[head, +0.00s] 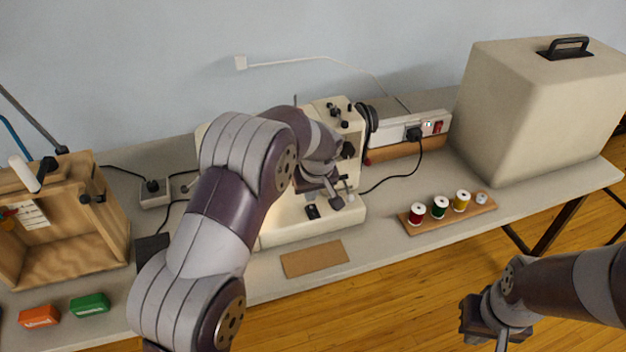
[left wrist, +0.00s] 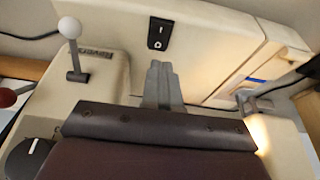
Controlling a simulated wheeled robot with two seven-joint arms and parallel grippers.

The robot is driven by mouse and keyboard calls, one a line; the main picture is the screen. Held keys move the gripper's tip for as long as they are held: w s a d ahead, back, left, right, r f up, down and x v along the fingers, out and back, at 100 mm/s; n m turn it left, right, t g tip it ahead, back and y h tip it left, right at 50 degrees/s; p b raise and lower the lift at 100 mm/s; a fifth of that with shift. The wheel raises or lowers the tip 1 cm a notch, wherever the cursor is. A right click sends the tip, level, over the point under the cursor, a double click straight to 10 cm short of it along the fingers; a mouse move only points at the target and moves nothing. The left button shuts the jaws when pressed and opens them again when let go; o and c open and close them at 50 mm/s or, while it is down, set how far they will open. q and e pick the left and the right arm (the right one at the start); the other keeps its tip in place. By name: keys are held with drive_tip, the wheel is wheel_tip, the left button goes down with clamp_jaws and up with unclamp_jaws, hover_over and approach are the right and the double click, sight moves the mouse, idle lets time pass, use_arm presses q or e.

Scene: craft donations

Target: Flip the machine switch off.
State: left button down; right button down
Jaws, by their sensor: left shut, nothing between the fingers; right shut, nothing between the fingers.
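The cream sewing machine (head: 350,122) stands on the table, partly hidden behind my left arm. Its black rocker switch (head: 312,211) is on the front of the base. The switch also shows in the left wrist view (left wrist: 160,33), with white marks on it; I cannot tell which side is pressed. My left gripper (head: 338,197) is shut and empty, close to the switch. In the left wrist view its fingertips (left wrist: 160,72) point at the switch with a small gap in the picture. My right gripper (head: 487,322) is shut and empty, out in front of the table at the lower right.
A white power strip (head: 433,127) with a red switch is behind the machine. A rack of thread spools (head: 448,213) and a beige machine cover (head: 530,110) are on the right. A wooden box (head: 70,255) is at the left. A brown pad (head: 314,259) lies in front.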

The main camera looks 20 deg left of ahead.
sight(309, 206)
use_arm(q)
drive_tip(key=shift+s+d+x, duration=0.1)
drive_tip(key=shift+s+x, duration=0.05)
drive_tip(key=shift+x, duration=0.75)
drive_tip(key=shift+s+d+x, duration=0.15)
drive_tip(key=shift+x, duration=0.7)
drive_tip(key=shift+f, duration=0.15)
drive_tip(key=shift+f, duration=0.1)
